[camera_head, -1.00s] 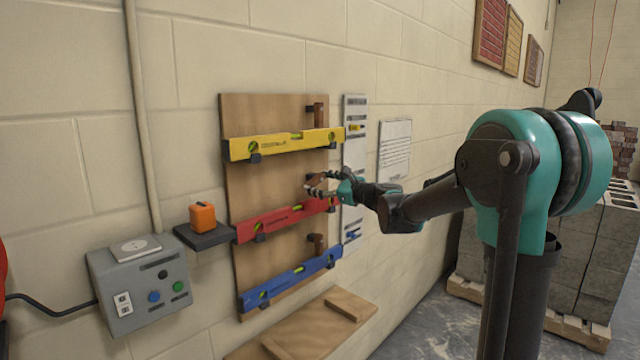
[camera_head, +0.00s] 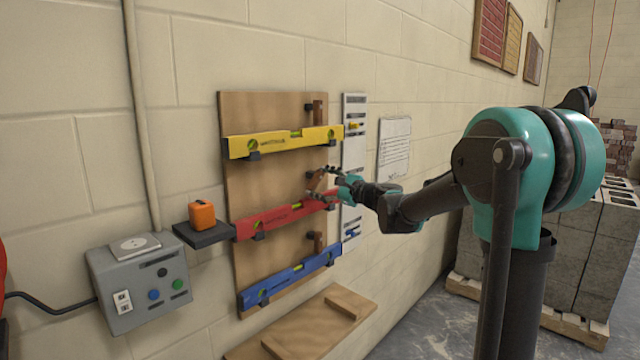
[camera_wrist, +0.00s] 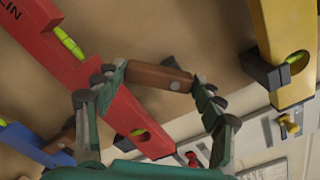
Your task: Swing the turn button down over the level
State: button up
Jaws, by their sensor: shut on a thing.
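The red level (camera_head: 275,218) rests on brackets in the middle of the wooden board; it runs diagonally in the wrist view (camera_wrist: 85,78). Its brown wooden turn button (camera_head: 317,181) is just above the level near its right end. In the wrist view the button (camera_wrist: 150,77) lies between my fingers, with a round pivot head at its right part and its left end close to the red level's edge. My gripper (camera_wrist: 157,80) is shut on the button, one finger at each end. In the head view my gripper (camera_head: 324,183) partly hides the button and the level's right end.
A yellow level (camera_head: 280,143) hangs above and a blue level (camera_head: 285,282) below, each with a brown turn button near its right end. A white strip (camera_head: 353,165) stands right of the board. An orange box (camera_head: 202,215) sits on a small shelf to the left.

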jog(key=o, duration=1.2)
jog(key=shift+c, duration=0.2)
